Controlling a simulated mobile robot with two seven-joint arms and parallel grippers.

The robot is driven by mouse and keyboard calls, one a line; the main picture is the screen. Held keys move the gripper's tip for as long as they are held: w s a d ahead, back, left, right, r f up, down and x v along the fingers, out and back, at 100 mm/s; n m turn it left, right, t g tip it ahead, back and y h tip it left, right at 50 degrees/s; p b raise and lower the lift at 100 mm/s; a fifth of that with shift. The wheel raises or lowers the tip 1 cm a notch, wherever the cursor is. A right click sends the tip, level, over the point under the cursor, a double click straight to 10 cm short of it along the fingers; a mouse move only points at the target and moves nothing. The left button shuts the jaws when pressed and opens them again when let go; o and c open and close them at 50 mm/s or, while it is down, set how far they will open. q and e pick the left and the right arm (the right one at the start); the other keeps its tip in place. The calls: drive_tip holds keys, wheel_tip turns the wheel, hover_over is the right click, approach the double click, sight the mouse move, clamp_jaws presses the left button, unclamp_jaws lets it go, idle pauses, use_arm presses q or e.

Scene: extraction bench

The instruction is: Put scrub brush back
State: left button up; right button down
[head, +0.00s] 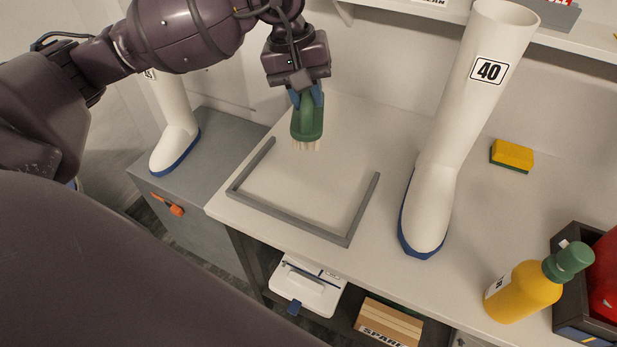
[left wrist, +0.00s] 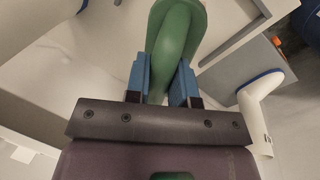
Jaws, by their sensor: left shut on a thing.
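The scrub brush (head: 307,121) has a green body and handle with pale bristles pointing down. My left gripper (head: 306,95) is shut on its handle and holds it upright over the back part of a grey rectangular frame on the bench. The green handle (left wrist: 172,45) also shows between the blue fingers of my left gripper (left wrist: 166,82) in the left wrist view. The grey frame (head: 290,221) lies on the white bench top. Whether the bristles touch the bench cannot be told. My right gripper is not in view.
A white boot marked 40 (head: 446,150) stands right of the frame. Another boot (head: 176,130) stands on a grey cabinet (head: 218,145) at left. A yellow bottle (head: 524,291), a sponge (head: 512,155) and a dark crate (head: 571,235) are at right. A shelf (head: 400,12) runs above.

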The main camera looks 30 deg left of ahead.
sight(293, 126)
use_arm(q)
drive_tip(key=a+x, duration=0.1)
drive_tip(key=x, duration=0.5)
drive_tip(key=s+a+x, duration=0.1)
drive_tip(key=x, duration=0.5)
drive_tip(key=s+a+f+x, duration=0.1)
drive_tip(key=x, duration=0.5)
drive_tip(key=shift+a, duration=0.35)
drive_tip(key=o, duration=0.8)
drive_tip(key=shift+v, duration=6.05)
drive_tip(key=shift+d, duration=0.1)
